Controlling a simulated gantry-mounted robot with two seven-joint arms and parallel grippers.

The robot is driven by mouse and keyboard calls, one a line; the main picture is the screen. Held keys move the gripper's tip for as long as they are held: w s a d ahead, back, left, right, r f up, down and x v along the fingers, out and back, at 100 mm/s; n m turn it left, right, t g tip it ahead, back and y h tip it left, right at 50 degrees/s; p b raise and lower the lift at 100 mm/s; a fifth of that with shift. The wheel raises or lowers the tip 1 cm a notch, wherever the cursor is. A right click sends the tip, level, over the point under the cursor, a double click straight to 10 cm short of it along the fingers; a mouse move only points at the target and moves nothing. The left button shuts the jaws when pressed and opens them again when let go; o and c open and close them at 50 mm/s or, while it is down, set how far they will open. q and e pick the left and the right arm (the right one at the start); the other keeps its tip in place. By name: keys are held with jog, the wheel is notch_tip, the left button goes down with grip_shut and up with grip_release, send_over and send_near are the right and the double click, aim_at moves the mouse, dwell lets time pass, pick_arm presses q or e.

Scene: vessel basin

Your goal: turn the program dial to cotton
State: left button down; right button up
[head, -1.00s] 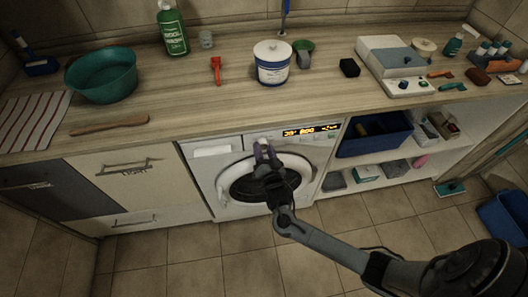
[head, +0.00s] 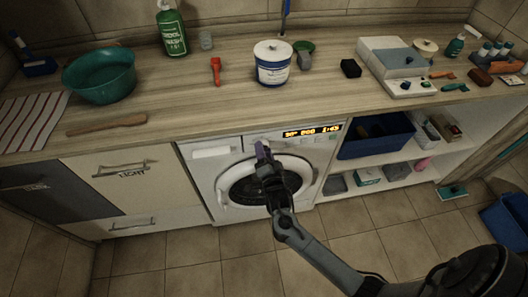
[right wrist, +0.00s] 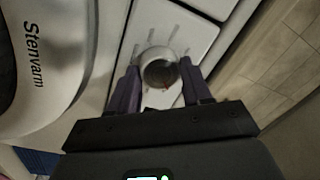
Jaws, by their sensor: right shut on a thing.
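The washing machine (head: 228,172) stands under the counter with its round door closed. Its lit display (head: 312,131) shows orange characters at the right of the panel; they look like "30° 800 1:45". The program dial (right wrist: 160,72) is a round knob with marks around it, seen in the right wrist view. My right gripper (head: 262,148) is at the panel, and in the wrist view its two purple fingers (right wrist: 162,92) are shut on the dial from both sides. In the head view the gripper largely hides the dial. I cannot read the program names. My left gripper is not in view.
The counter above holds a teal basin (head: 100,76), a white and blue tub (head: 272,64), a red tool (head: 215,70) and a green bottle (head: 172,30). Open shelves with a dark blue bin (head: 375,138) stand right of the machine.

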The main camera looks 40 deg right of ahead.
jog(key=o, duration=1.1)
jog(key=shift+c, duration=0.2)
jog(key=v, duration=1)
jog(key=shift+s+a+p, duration=0.25)
jog(key=shift+s+p, duration=0.1)
jog(key=shift+p, duration=0.05)
jog(key=shift+s+f, duration=0.1)
